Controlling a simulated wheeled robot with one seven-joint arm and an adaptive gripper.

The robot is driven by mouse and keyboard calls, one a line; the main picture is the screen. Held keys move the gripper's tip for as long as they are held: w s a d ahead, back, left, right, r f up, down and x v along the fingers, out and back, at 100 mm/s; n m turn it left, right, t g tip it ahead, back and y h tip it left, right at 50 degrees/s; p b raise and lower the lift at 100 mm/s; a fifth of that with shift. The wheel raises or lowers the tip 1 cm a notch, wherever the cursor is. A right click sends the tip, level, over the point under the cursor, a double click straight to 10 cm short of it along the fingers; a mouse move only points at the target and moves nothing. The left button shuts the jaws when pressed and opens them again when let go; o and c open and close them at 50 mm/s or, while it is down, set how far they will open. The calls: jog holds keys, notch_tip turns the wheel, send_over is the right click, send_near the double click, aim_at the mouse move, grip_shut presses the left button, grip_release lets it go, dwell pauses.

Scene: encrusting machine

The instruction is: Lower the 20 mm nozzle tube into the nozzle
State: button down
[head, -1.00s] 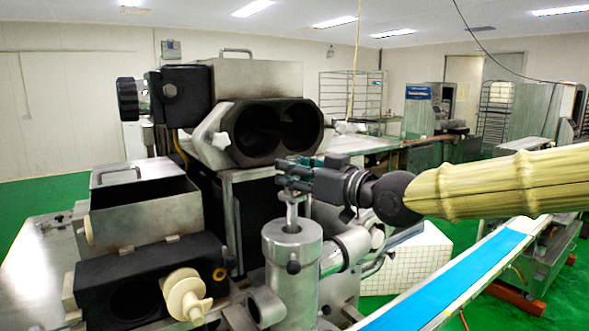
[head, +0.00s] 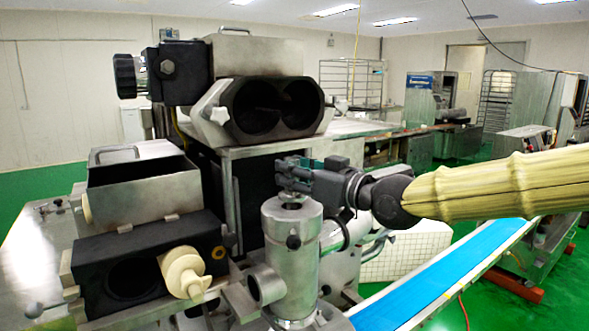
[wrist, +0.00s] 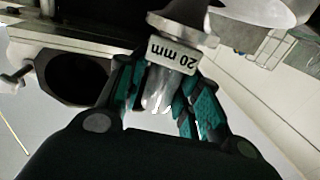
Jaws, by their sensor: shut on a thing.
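The nozzle (head: 292,250) is an upright grey metal cylinder at the front of the machine. My gripper (head: 292,178) is directly above its open top and shut on the 20 mm nozzle tube. In the head view only a short bit of the tube (head: 291,199) shows between the fingers and the nozzle rim; its lower part is hidden inside the nozzle. In the wrist view the shiny tube (wrist: 160,88) lies between the green finger pads, beside a label reading "20 mm", upside down.
The machine's double-bore black head (head: 265,108) stands behind and above the gripper. A steel hopper (head: 140,185) is at left. A blue conveyor belt (head: 450,275) runs at lower right.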

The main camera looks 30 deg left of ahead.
jog(key=shift+f+b, duration=0.35)
jog(key=shift+f, duration=0.45)
jog(key=c, duration=0.7)
grip_release()
jog(key=shift+d, duration=0.1)
jog(key=shift+s+d, duration=0.25)
jog(key=shift+d, duration=0.95)
jog(key=shift+s+d, duration=0.2)
jog(key=shift+d, duration=1)
jog(key=shift+s+d, duration=0.25)
jog(key=shift+d, duration=0.95)
